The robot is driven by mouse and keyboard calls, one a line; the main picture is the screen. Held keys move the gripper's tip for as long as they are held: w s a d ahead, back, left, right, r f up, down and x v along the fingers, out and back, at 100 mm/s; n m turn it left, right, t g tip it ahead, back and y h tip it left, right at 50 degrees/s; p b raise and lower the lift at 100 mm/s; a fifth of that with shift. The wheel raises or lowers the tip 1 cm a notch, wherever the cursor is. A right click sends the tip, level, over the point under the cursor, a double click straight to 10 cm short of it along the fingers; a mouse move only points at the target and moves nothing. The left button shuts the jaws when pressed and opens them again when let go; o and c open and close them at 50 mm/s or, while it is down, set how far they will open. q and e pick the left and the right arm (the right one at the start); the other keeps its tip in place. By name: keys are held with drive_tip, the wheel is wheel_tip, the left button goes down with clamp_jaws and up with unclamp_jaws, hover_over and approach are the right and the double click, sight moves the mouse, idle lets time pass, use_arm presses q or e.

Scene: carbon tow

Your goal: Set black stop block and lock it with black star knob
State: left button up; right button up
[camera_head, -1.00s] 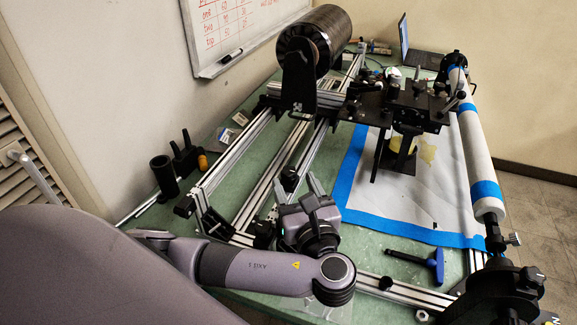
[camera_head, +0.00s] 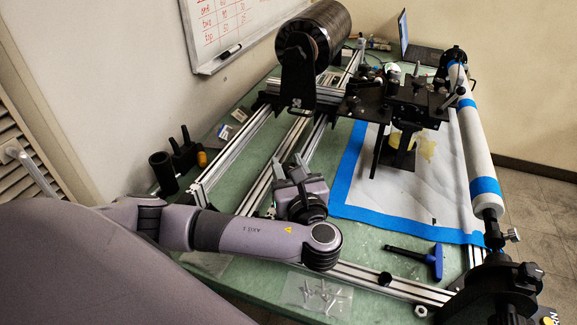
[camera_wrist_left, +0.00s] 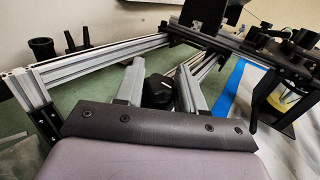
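My left gripper (camera_head: 288,165) is at the middle aluminium rail in the head view, pointing away from the camera. In the left wrist view its two grey fingers (camera_wrist_left: 160,70) are spread apart. A black knob-like part (camera_wrist_left: 157,92) with a small white mark sits between or just beyond them, beside the rail. I cannot tell whether the fingers touch it. My gripper hides this spot in the head view. I cannot tell the stop block apart from the knob. My right gripper is not in view.
Aluminium rails (camera_head: 235,148) form a frame on the green table. A large dark spool (camera_head: 315,35) and a black fixture (camera_head: 410,108) stand behind. A white roller (camera_head: 475,140) with blue bands runs along the right. A blue-handled tool (camera_head: 436,262) lies in front.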

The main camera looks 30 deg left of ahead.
sight(289, 167)
use_arm(q)
drive_tip(key=shift+f+n+g+y, duration=0.1)
drive_tip(key=shift+n+g+y, duration=0.3)
drive_tip(key=shift+g, duration=0.1)
drive_tip(key=n+g+y, duration=0.1)
drive_tip(key=n+g, duration=0.1)
drive_tip(key=n+g+y, duration=0.1)
drive_tip(key=g, duration=0.2)
drive_tip(key=shift+d+n+g+y, duration=0.15)
drive_tip(key=shift+n+g+y, duration=0.15)
drive_tip(key=shift+n, duration=0.1)
drive_tip(key=shift+n+g+y, duration=0.5)
drive_tip(key=shift+n+g, duration=1.7)
drive_tip(key=shift+g, duration=1)
drive_tip(key=shift+n+g, duration=0.3)
drive_tip(key=shift+g, duration=0.2)
drive_tip(key=o, duration=1)
drive_tip(key=shift+c, duration=0.2)
wheel_tip(289, 167, up, 20)
